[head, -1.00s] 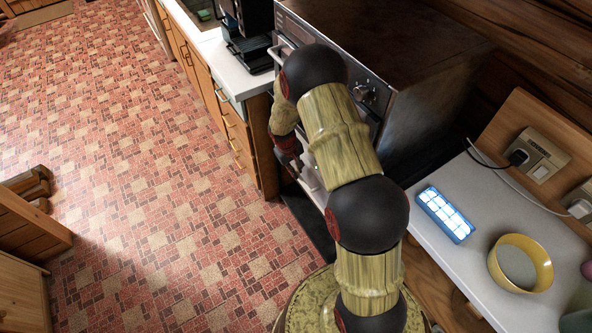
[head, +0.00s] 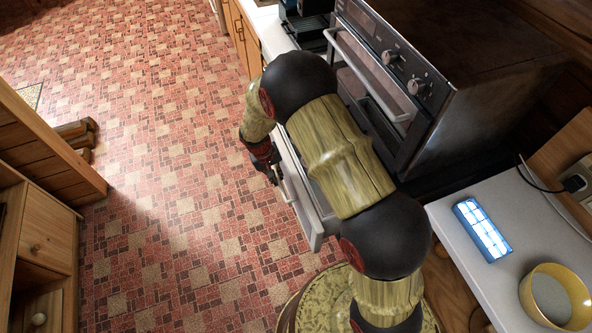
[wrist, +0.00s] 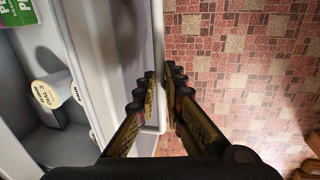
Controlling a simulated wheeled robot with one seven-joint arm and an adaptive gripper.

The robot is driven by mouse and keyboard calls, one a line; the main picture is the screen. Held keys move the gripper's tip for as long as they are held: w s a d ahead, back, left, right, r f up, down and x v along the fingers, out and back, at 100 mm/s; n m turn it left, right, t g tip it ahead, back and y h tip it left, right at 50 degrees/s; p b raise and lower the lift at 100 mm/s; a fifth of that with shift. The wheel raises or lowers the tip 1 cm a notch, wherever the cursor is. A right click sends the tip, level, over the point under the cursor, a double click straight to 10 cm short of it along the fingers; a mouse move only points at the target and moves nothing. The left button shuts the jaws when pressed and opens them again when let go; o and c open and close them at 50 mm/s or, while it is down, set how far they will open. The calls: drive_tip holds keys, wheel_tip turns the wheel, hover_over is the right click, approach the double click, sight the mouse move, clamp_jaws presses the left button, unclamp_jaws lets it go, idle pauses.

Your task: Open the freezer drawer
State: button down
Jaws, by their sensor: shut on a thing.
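The white freezer drawer (head: 306,205) stands out from the appliance below the oven, partly hidden behind my arm. In the wrist view its pale front wall (wrist: 106,70) runs down the picture, with the inside of the drawer to its left. My gripper (head: 277,178) is at the drawer's front. In the wrist view my gripper (wrist: 161,78) has its fingers on both sides of a white edge or handle of the drawer front and is shut on it. The exact contact is partly hidden by the fingers.
Inside the drawer are a white labelled tub (wrist: 52,88) and a green package (wrist: 18,12). The oven (head: 385,75) is above. A wooden cabinet (head: 40,255) stands at left. Tiled floor (head: 170,170) in front of the drawer is clear. A counter (head: 470,285) holds a yellow bowl (head: 538,300).

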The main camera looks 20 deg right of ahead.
drive_tip(key=a, duration=0.8)
drive_tip(key=shift+a, duration=0.15)
drive_tip(key=shift+s, duration=0.1)
drive_tip(key=c, duration=1.9)
unclamp_jaws()
drive_tip(key=shift+r, duration=0.1)
drive_tip(key=r, duration=0.3)
drive_tip(key=a+r, duration=0.1)
drive_tip(key=r, duration=0.3)
drive_tip(key=a+r, duration=0.1)
drive_tip(key=r, duration=0.3)
drive_tip(key=shift+a+r, duration=0.15)
drive_tip(key=shift+r, duration=0.1)
